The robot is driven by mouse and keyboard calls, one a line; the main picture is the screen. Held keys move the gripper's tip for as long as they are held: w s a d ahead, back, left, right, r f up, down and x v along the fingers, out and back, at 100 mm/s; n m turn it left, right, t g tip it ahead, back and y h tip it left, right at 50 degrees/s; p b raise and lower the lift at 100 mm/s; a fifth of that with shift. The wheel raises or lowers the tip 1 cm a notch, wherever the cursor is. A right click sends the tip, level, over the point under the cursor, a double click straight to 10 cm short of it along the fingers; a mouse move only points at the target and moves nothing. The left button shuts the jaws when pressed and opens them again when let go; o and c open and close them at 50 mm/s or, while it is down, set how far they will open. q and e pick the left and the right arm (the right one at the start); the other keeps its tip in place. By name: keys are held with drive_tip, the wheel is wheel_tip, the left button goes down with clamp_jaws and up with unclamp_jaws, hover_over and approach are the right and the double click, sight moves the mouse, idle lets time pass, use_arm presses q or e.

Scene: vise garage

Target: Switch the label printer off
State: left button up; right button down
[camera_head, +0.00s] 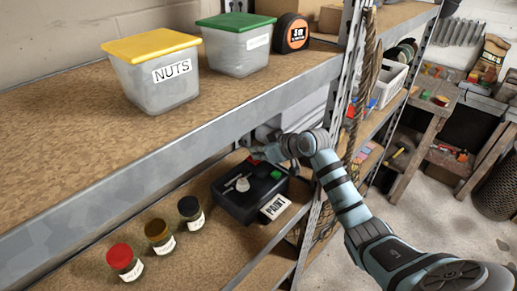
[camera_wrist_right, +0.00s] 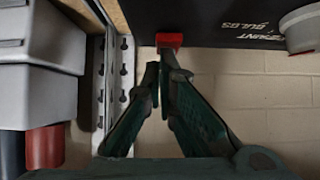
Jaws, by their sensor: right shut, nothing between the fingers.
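The label printer (camera_head: 247,190) is a black box on the lower shelf, with a pale knob, a green patch on top and a label reading PAINT at its front. In the right wrist view a black panel with white lettering (camera_wrist_right: 225,22) fills the top, and a small red switch-like piece (camera_wrist_right: 169,41) sits at its edge. My right gripper (camera_head: 262,154) reaches in at the printer's back edge, partly hidden by its own wrist. In the wrist view its fingers (camera_wrist_right: 163,66) are shut and empty, tips just below the red piece; contact is unclear. The left gripper is out of view.
Jars with red (camera_head: 119,255), brown (camera_head: 156,229) and black (camera_head: 189,206) lids stand left of the printer. The upper shelf edge (camera_head: 170,140) overhangs close above. It holds a NUTS bin (camera_head: 158,80), a green-lidded bin (camera_head: 238,50) and a tape measure (camera_head: 292,33). A shelf post and rope (camera_head: 366,85) stand right.

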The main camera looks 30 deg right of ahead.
wheel_tip(320, 180, up, 5)
drive_tip(key=p, duration=0.5)
drive_tip(key=shift+r+p, duration=0.2)
drive_tip(key=shift+p, duration=0.15)
drive_tip(key=b+v, duration=0.1)
drive_tip(key=v, duration=0.8)
drive_tip(key=shift+w+r, duration=0.3)
drive_tip(key=shift+r, duration=0.05)
